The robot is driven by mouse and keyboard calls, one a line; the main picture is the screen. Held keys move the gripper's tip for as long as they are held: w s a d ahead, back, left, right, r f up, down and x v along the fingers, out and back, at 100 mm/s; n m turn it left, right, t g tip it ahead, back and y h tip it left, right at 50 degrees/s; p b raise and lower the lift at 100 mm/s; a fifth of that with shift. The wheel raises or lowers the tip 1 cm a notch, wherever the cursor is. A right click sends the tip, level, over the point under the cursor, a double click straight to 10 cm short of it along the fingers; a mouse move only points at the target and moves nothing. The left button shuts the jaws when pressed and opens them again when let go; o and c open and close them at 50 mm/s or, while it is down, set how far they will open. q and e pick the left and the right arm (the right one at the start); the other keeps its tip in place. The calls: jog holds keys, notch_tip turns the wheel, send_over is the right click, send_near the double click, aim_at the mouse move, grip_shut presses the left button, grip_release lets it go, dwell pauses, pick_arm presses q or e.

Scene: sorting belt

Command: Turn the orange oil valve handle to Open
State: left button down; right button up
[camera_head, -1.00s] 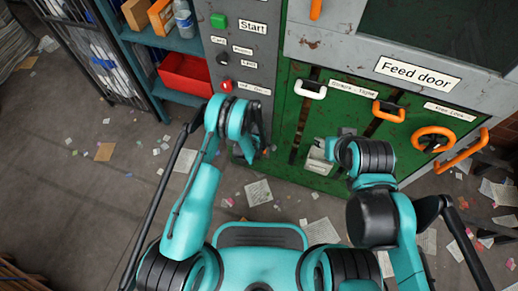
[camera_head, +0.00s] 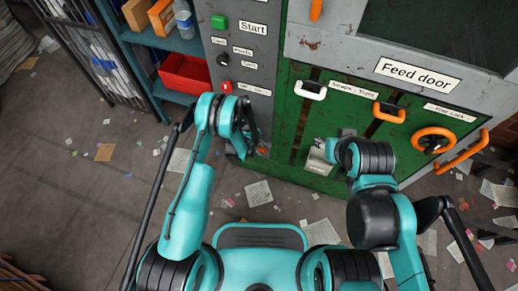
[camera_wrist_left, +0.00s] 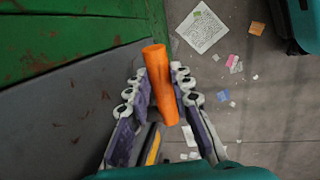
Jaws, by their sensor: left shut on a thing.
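The orange valve handle (camera_wrist_left: 160,85) is a slim bar between the two fingers of my left gripper (camera_wrist_left: 155,90) in the left wrist view. The gripper is shut on it. In the head view, a small orange tip (camera_head: 262,150) shows beside my left gripper (camera_head: 248,148), low at the grey panel's edge; my wrist hides the rest. No Open marking can be read near it. My right gripper (camera_head: 328,150) is in front of the green panel, by a pale label; its fingers are too hidden to judge.
The green panel (camera_head: 345,165) has a white handle (camera_head: 312,90), an orange handle (camera_head: 388,112) and an orange wheel (camera_head: 433,140). A grey button panel (camera_head: 240,60) stands left of it. A shelf holds a red bin (camera_head: 186,77). Paper scraps litter the open floor.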

aim_at(260, 148)
pick_arm(q)
jog(key=shift+w+a+r+n+g+h, duration=0.1)
jog(key=shift+a+r+g+h, duration=0.25)
jog(key=shift+h, duration=0.5)
jog(key=shift+w+a+r+n+g+h, duration=0.1)
jog(key=shift+w+a+r+g+h, duration=0.2)
jog(key=shift+h, duration=0.5)
jog(key=shift+s+a+r+n+g+h, duration=0.15)
jog(key=shift+a+r+h, duration=0.25)
jog(key=shift+h, duration=0.45)
jog(key=shift+w+d+r, duration=0.1)
jog(key=shift+r, duration=0.05)
jog(key=c, duration=1.3)
grip_release()
jog(key=shift+c, duration=0.2)
jog(key=v, duration=1.2)
